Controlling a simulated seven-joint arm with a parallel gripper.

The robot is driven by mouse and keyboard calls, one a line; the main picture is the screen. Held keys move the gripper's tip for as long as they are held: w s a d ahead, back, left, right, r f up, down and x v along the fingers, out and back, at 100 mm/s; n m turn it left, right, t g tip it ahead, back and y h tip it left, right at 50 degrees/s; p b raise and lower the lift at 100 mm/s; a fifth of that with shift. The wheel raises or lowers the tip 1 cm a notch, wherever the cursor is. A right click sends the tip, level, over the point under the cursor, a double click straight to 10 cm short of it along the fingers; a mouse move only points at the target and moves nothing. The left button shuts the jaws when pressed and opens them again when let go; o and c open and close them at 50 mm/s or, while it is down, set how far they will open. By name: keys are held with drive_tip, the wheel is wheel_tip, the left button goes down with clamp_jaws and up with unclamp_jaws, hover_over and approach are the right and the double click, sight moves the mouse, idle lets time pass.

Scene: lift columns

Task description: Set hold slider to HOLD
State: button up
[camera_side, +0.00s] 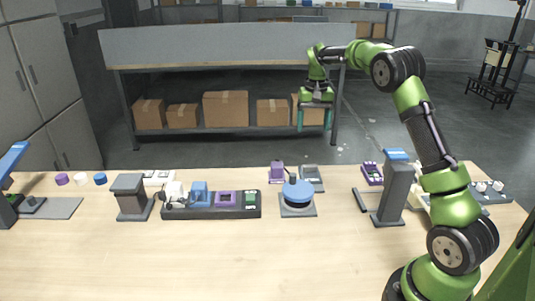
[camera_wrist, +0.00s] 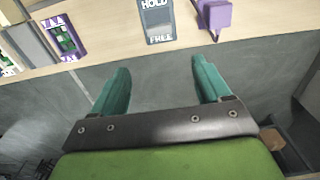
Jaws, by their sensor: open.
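The hold slider panel (camera_wrist: 148,25) is a grey plate at the top of the wrist view, cut by the frame edge. I cannot tell where the slider's knob sits. In the side view the grey panel (camera_side: 312,178) lies at the table's back edge. My gripper (camera_side: 314,120) hangs beyond that edge, above and apart from the panel, fingers pointing down. In the wrist view my gripper (camera_wrist: 160,66) has its two teal fingers wide apart with nothing between them.
A purple device (camera_side: 277,172) stands beside the panel, and a blue round-topped device (camera_side: 297,193) is in front. A purple panel (camera_side: 372,174) and a grey post (camera_side: 395,190) are to the right. A dark tray (camera_side: 211,212) is left. The table's front is clear.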

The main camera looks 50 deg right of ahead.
approach(311, 175)
drive_tip(key=f, duration=0.2)
drive_tip(key=w+d+f, duration=0.1)
drive_tip(key=f, duration=0.1)
drive_tip(key=w+d+f, duration=0.1)
drive_tip(key=f, duration=0.1)
drive_tip(key=shift+w+f, duration=0.1)
drive_tip(key=shift+f, duration=0.2)
clamp_jaws()
drive_tip(key=shift+s+a, duration=1.1)
drive_tip(key=shift+a, duration=0.05)
unclamp_jaws()
wheel_tip(311, 175, up, 17)
